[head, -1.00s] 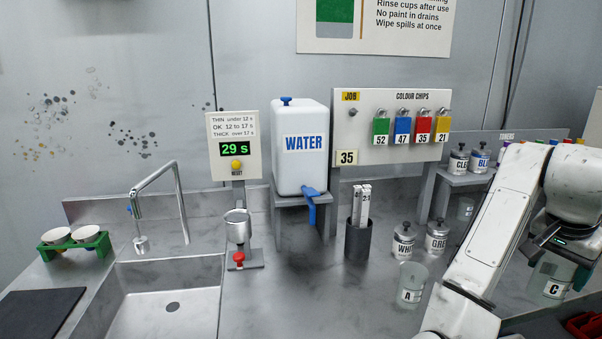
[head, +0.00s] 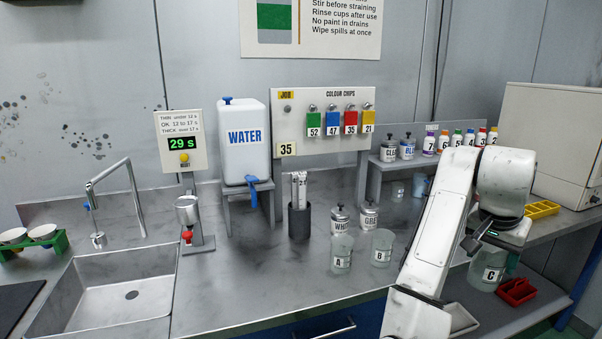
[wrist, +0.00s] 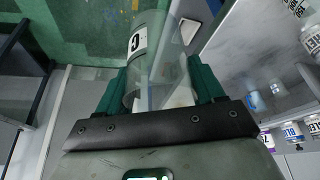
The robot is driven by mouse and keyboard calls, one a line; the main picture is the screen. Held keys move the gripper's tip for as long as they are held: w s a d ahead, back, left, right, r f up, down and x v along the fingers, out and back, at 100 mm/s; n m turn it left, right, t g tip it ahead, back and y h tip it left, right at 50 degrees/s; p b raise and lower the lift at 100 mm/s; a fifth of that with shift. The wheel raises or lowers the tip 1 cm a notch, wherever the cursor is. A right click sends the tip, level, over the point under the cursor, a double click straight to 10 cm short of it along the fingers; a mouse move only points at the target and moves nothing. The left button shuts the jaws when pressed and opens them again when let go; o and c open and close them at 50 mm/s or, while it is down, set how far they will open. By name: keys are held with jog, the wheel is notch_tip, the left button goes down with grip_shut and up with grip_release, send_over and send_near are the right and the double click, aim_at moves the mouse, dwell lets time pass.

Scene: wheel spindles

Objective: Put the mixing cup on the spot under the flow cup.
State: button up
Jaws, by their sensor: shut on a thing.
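A clear mixing cup labelled C (head: 488,272) is in my gripper (head: 490,242) at the right, in front of the counter. In the wrist view the cup (wrist: 146,62) sits between the two green fingers of my gripper (wrist: 152,88), which are shut on it. The metal flow cup (head: 187,209) stands left of the water tank, with a red valve below it. The base plate (head: 203,245) under it looks bare. Two more clear cups, A (head: 341,256) and B (head: 382,249), stand on the counter, well left of my gripper.
The sink (head: 110,295) is left of the flow cup. The water tank (head: 245,140), the stick holder (head: 300,220) and paint tins (head: 368,215) stand along the back. A red tray (head: 516,291) lies beside cup C. The counter front between flow cup and cup A is clear.

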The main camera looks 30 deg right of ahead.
jog(key=w+a+f+n+t+y, duration=0.1)
jog(key=w+a+f+n+t, duration=0.1)
jog(key=w+a+f+n, duration=0.5)
jog(key=w+a+f+n+t+y, duration=0.1)
jog(key=w+a+f+n, duration=0.1)
jog(key=w+a+f, duration=0.5)
jog(key=s+a+f+n+y, duration=0.1)
jog(key=s+a+f+n, duration=0.2)
jog(key=a+f, duration=0.7)
jog(key=s+a+f+n+t+y, duration=0.1)
jog(key=s+a+f+n, duration=0.3)
jog(key=a+f, duration=0.5)
jog(key=s+a, duration=0.1)
jog(key=a, duration=0.5)
jog(key=shift+a+f+p, duration=0.3)
jog(key=shift+a+f, duration=0.05)
jog(key=shift+f, duration=0.05)
jog(key=shift+s+a, duration=0.1)
